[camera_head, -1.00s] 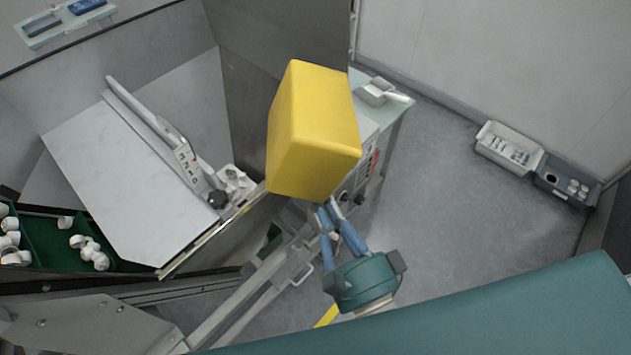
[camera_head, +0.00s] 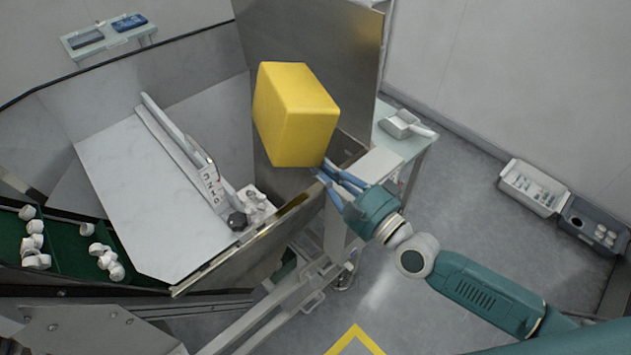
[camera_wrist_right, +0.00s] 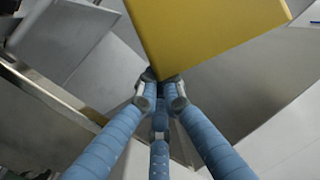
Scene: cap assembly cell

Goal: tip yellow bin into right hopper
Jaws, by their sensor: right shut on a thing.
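The yellow bin (camera_head: 297,115) is held up in the air, tipped so that its closed outer faces show; its opening and contents are hidden. My right gripper (camera_head: 326,172) is shut on the bin at its lower right edge. In the right wrist view the blue fingers (camera_wrist_right: 160,82) meet at the edge of the yellow bin (camera_wrist_right: 205,30). The bin is over the metal hopper (camera_head: 330,40), in front of its tall back wall. My left gripper is not in view.
A white sloped plate (camera_head: 150,195) lies left of the bin. Green channels (camera_head: 72,250) with white caps are at far left. A scoop (camera_head: 405,123) rests on a side table. Bins (camera_head: 533,188) (camera_head: 592,222) stand on the floor at right.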

